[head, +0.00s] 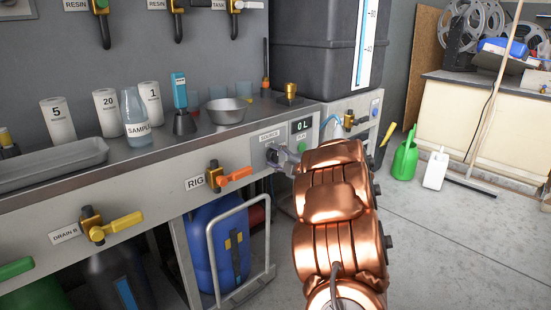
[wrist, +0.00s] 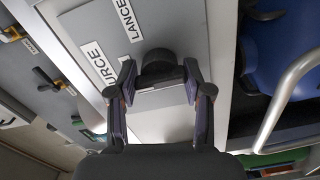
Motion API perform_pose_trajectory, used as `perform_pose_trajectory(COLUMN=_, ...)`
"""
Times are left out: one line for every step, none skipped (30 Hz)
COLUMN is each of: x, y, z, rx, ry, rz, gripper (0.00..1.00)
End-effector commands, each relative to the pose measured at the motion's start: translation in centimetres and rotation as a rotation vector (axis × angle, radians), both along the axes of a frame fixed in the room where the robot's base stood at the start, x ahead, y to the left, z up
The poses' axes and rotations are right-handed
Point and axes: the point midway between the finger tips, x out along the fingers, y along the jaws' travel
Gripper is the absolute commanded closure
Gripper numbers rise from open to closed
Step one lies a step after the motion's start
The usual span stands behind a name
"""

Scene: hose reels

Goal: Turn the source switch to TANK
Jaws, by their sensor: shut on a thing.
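The source switch (wrist: 158,64) is a dark round knob on a pale panel in the wrist view. The two fingers of my gripper (wrist: 158,80) are on either side of it, shut on it. A pale flat part shows between the fingers, below the knob. The LANCE label (wrist: 130,18) and the partly cut SOURCE label (wrist: 97,65) are close by. No TANK position label shows by the knob. In the head view, my gripper (head: 280,157) is at the bench front under the SOURCE label (head: 269,135) and mostly hides the switch.
An orange RIG valve handle (head: 235,176) sticks out left of the switch. A litre display (head: 302,126) and green button (head: 302,147) are to its right. A blue drum (head: 205,245) and pale metal frame (head: 212,240) stand below.

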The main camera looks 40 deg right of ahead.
Motion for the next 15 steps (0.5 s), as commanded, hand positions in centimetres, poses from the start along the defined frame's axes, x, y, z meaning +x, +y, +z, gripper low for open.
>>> perform_pose_trajectory(x=0.01, y=0.00, z=0.21, rx=-0.002, ry=-0.003, rz=0.000, gripper=0.85)
perform_pose_trajectory(x=0.02, y=0.00, z=0.20, rx=-0.002, ry=-0.003, rz=0.000, gripper=0.85)
perform_pose_trajectory(x=0.01, y=0.00, z=0.21, rx=-0.002, ry=-0.003, rz=0.000, gripper=0.85)
perform_pose_trajectory(x=0.01, y=0.00, z=0.21, rx=-0.002, ry=-0.003, rz=0.000, gripper=0.85)
perform_pose_trajectory(x=0.02, y=0.00, z=0.21, rx=-0.002, ry=-0.003, rz=0.000, gripper=0.49)
perform_pose_trajectory(x=0.02, y=0.00, z=0.21, rx=-0.002, ry=-0.003, rz=0.000, gripper=0.45)
perform_pose_trajectory(x=0.02, y=0.00, z=0.21, rx=-0.001, ry=-0.003, rz=0.000, gripper=0.42)
perform_pose_trajectory(x=0.01, y=-0.01, z=0.18, rx=-0.001, ry=-0.003, rz=0.000, gripper=0.39)
perform_pose_trajectory(x=0.01, y=0.00, z=0.16, rx=-0.001, ry=-0.002, rz=0.000, gripper=0.35)
perform_pose_trajectory(x=0.01, y=-0.01, z=0.15, rx=-0.001, ry=-0.002, rz=0.000, gripper=0.31)
perform_pose_trajectory(x=0.01, y=0.00, z=0.13, rx=-0.001, ry=-0.002, rz=0.000, gripper=0.28)
perform_pose_trajectory(x=0.01, y=-0.01, z=0.11, rx=0.000, ry=-0.002, rz=0.000, gripper=0.26)
perform_pose_trajectory(x=0.01, y=-0.01, z=0.11, rx=0.000, ry=-0.002, rz=0.000, gripper=0.26)
perform_pose_trajectory(x=0.01, y=-0.01, z=0.10, rx=0.000, ry=-0.001, rz=0.001, gripper=0.26)
perform_pose_trajectory(x=0.01, y=0.00, z=0.08, rx=0.000, ry=-0.001, rz=0.000, gripper=0.26)
